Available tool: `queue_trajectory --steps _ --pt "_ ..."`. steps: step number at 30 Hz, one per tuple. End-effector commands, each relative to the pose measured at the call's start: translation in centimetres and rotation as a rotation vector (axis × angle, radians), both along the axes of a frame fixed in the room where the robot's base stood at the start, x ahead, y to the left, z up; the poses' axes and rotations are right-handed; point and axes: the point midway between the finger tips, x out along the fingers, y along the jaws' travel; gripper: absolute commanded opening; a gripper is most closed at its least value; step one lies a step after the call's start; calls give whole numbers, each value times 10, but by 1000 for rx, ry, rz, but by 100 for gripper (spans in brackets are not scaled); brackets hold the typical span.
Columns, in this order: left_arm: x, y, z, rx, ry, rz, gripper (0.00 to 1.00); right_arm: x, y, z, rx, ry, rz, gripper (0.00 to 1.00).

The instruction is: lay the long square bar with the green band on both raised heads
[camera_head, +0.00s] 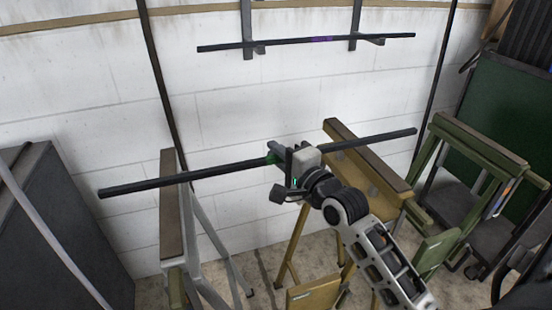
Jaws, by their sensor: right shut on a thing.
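The long dark square bar (215,173) with a green band (272,158) runs across the middle of the head view, its right end higher in the picture. My right gripper (290,168) is shut on it near its middle, beside the band, and hides part of it. The bar crosses over the brown head (171,222) of the grey-legged stand at left and the head (372,160) of the yellow stand at centre. I cannot tell whether the bar touches either head. Both bar ends stick out past these heads. My left gripper is not in view.
Another dark bar with a purple band (322,39) lies on two wall brackets. A green stand (482,150) stands at the right. A dark grey box (70,230) fills the lower left. The white block wall (215,110) is close behind.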

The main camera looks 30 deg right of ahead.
Motion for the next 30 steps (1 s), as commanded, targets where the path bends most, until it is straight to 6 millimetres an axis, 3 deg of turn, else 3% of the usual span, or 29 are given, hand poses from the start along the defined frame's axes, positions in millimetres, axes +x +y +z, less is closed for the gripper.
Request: queue_trajectory --steps 1,13,30 --pt "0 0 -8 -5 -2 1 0 0 0 -5 -1 -13 0 0" --pt "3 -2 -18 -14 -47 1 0 0 0 -34 -1 -14 0 0" --pt "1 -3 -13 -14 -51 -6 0 0 0 -42 1 -13 0 0"
